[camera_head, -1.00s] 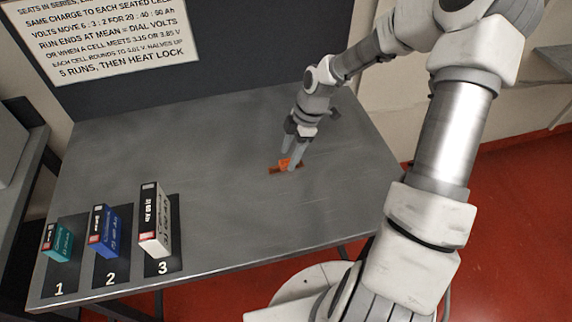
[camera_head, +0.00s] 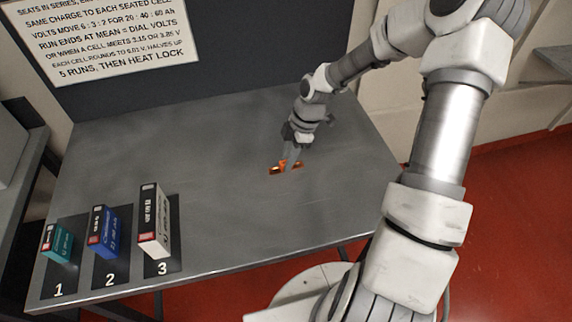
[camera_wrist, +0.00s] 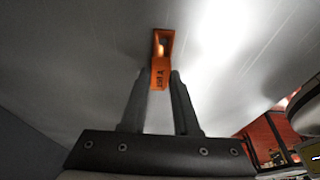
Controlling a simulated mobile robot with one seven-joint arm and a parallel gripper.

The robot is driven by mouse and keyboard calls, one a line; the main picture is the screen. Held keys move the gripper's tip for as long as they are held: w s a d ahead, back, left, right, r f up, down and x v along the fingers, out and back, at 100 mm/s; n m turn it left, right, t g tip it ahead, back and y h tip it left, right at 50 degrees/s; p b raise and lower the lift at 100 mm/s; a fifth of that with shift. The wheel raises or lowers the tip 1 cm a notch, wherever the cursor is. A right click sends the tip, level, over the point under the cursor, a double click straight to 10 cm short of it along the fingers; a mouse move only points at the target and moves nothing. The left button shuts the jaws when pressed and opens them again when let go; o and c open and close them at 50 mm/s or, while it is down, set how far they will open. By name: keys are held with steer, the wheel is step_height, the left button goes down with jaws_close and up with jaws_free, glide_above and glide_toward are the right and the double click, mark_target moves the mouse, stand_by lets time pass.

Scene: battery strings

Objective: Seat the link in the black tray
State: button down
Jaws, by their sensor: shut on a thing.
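In the head view the link (camera_head: 276,170) shows on both sides of my gripper (camera_head: 287,165), at or just above the grey table. My gripper is shut on the link. I cannot make out the black tray in either view.
Three upright cells, teal (camera_head: 58,243), blue (camera_head: 104,232) and white (camera_head: 154,222), stand on dark pads numbered 1 to 3 at the table's front left. A printed sign (camera_head: 110,38) is on the dark back panel. The table (camera_head: 225,205) between cells and gripper is bare.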

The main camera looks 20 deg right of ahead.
steer(key=shift+r, duration=0.5)
steer(key=v, duration=0.4)
steer(key=shift+s, duration=0.2)
steer(key=s+d+r+p, duration=0.2)
steer(key=s+d+r, duration=0.35)
steer(key=d, duration=0.35)
steer(key=w+a+m+t+h, duration=0.1)
steer(key=w+a+m, duration=0.1)
steer(key=a+m, duration=0.3)
steer(key=w+a+r+m+t+h, duration=0.1)
steer(key=a+m, duration=0.4)
steer(key=m, duration=0.8)
steer(key=shift+w+a+t+h, duration=0.35)
steer(key=shift+w+t+h, duration=0.35)
